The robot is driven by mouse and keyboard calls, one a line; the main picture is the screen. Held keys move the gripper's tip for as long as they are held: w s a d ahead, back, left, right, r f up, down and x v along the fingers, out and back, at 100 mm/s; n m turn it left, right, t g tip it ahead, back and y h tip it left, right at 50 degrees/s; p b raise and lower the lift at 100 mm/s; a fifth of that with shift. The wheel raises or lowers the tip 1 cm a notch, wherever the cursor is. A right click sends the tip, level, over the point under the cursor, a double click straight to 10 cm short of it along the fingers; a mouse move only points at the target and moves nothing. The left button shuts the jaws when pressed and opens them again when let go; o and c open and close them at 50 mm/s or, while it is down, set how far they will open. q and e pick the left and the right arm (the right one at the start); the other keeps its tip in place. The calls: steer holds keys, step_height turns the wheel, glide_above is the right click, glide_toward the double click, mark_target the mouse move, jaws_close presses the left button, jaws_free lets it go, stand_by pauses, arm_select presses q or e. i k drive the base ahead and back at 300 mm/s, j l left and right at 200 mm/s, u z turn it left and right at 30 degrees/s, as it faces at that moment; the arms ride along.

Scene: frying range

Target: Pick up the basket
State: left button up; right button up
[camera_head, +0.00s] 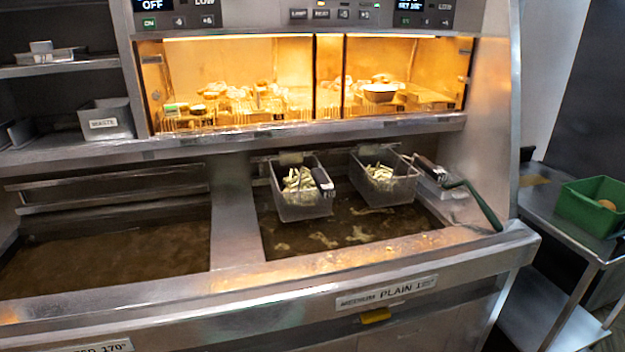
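Two wire fry baskets hang over the right oil vat. The left basket (304,208) holds pale fries, and its dark handle (323,182) points toward the front. The right basket (386,193) also holds pale fries. A dark handle (428,167) lies at its right side, beside a longer green handle (474,203) that reaches over the vat's right edge. I cannot tell which of these belongs to the right basket. Neither of my grippers shows in the head view.
The right vat (345,236) holds brown oil, and the left vat (110,262) has no basket. A lit warming cabinet (390,122) stands behind. A green crate (592,207) stands on the right side table (541,200).

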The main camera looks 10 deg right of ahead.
mark_target(305, 184)
steer(key=i+l+u, duration=0.1)
steer(key=l, duration=0.65)
steer(key=i+l+u, duration=0.1)
steer(key=l, duration=0.7)
steer(key=i+l+u, duration=0.15)
steer(key=l, duration=0.65)
steer(key=i+l+u, duration=0.1)
steer(key=l, duration=0.7)
